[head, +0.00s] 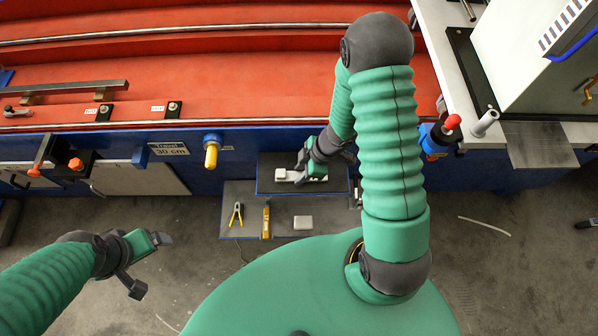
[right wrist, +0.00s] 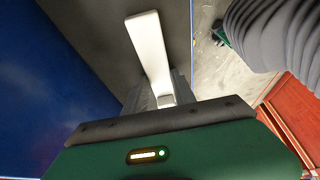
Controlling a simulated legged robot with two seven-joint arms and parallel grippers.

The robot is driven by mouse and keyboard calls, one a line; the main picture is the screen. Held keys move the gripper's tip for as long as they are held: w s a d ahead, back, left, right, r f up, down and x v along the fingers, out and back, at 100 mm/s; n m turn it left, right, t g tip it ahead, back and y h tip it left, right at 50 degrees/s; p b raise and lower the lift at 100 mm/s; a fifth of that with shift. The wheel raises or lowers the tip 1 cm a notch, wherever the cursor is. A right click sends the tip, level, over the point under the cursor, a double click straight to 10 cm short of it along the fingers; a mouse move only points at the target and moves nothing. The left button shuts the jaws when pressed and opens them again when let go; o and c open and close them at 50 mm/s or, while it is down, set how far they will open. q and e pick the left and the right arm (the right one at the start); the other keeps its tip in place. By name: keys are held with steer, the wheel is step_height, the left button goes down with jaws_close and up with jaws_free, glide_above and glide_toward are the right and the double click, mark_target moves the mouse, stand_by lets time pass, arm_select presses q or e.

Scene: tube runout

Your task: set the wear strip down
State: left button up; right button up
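The white wear strip (right wrist: 149,45) reaches out from between the fingers of my right gripper (right wrist: 163,92) in the right wrist view. The grey fingers lie against both sides of its near end, so the gripper looks shut on it. In the head view the strip (head: 281,175) shows as a small pale piece at my right gripper (head: 298,174), over the dark upper shelf (head: 268,187). I cannot tell whether the strip touches the shelf. My left gripper (head: 152,263) is open and empty over the floor at the lower left.
A lower grey step (head: 232,215) carries yellow-handled pliers (head: 236,214), a yellow tool (head: 266,222) and a pale block (head: 303,222). The blue machine side with a yellow-ended knob (head: 211,155) stands behind. A red-topped lever (head: 452,122) is to the right.

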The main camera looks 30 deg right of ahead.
steer(key=o, duration=0.3)
steer(key=shift+d+f, duration=0.1)
steer(key=shift+d, duration=0.4)
steer(key=shift+a, duration=0.35)
steer(key=shift+d+r, duration=0.15)
steer(key=shift+r, duration=0.1)
steer(key=a+p+v, duration=0.1)
steer(key=p+v, duration=0.6)
steer(key=v, duration=0.4)
steer(key=w+d+r+m+t+h, duration=0.25)
steer(key=w+r+m+h, duration=0.2)
steer(key=w+r, duration=0.35)
steer(key=s+a+r+m+g, duration=0.2)
steer(key=s+a+r+m, duration=0.45)
steer(key=s+a, duration=0.35)
arm_select(q)
steer(key=w+p+v, duration=0.3)
steer(key=p+v, duration=0.5)
steer(key=v, duration=0.7)
steer(key=shift+d+r, duration=0.15)
steer(key=shift+r, duration=0.35)
arm_select(e)
step_height(320, 180, up, 8)
steer(key=shift+s+f+m, duration=0.2)
steer(key=shift+m, duration=0.2)
